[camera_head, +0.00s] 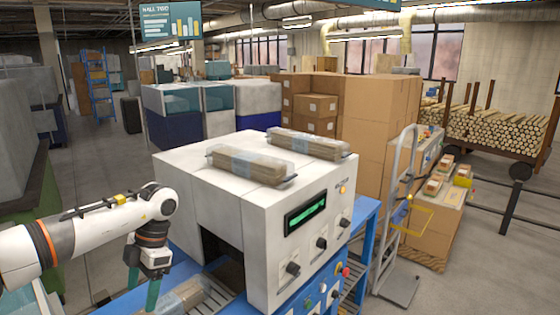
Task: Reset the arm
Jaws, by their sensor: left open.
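My left arm (60,240) comes in from the left, with its forearm roughly level and its wrist bent down. My left gripper (144,290) points down at the lower left, in front of the white machine (210,165). Its teal fingers stand apart and the gripper is open. A wrapped pack (185,297) lies on the rollers (222,297) just right of the fingers, outside the machine's dark opening. I cannot tell whether the fingers touch it. My right gripper is out of view.
Two wrapped packs, a nearer one (250,165) and a farther one (308,143), lie on the machine's top. A hand truck (398,210) and stacked cartons (375,120) stand to the right. Open floor (100,160) shows at the far left.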

